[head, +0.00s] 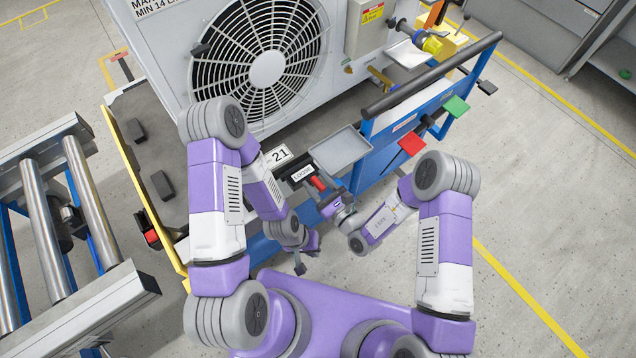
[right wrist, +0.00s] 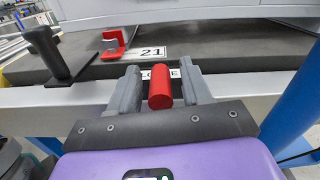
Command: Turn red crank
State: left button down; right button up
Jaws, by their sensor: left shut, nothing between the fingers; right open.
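The red crank handle (head: 318,184) is a short red cylinder at the cart's front edge, below a small label. My right gripper (head: 315,187) is at the handle. In the right wrist view, the handle (right wrist: 160,88) stands between the two grey fingers of my right gripper (right wrist: 162,86), with a gap on each side. The fingers are open. The crank's arm and pivot are hidden. My left gripper (head: 300,264) is shut and empty, lower and left of the handle, apart from it.
A large fan unit (head: 265,70) stands behind. A black upright handle (right wrist: 44,50) and red bracket (right wrist: 114,42) are left in the right wrist view. A roller conveyor (head: 70,215) stands left.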

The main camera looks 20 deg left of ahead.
grip_shut()
jog(key=shift+w+d+m, duration=0.15)
jog(key=shift+w+m, duration=0.05)
jog(key=shift+m, duration=0.2)
dwell(0.4)
jog(key=w+d+f+m+p, duration=0.3)
jog(key=f+m, duration=0.2)
jog(key=m, duration=1.1)
jog(key=shift+w+f+p, duration=0.2)
jog(key=shift+f+p, duration=0.05)
jog(key=shift+p, duration=0.05)
jog(key=shift+a, duration=0.1)
dwell(0.4)
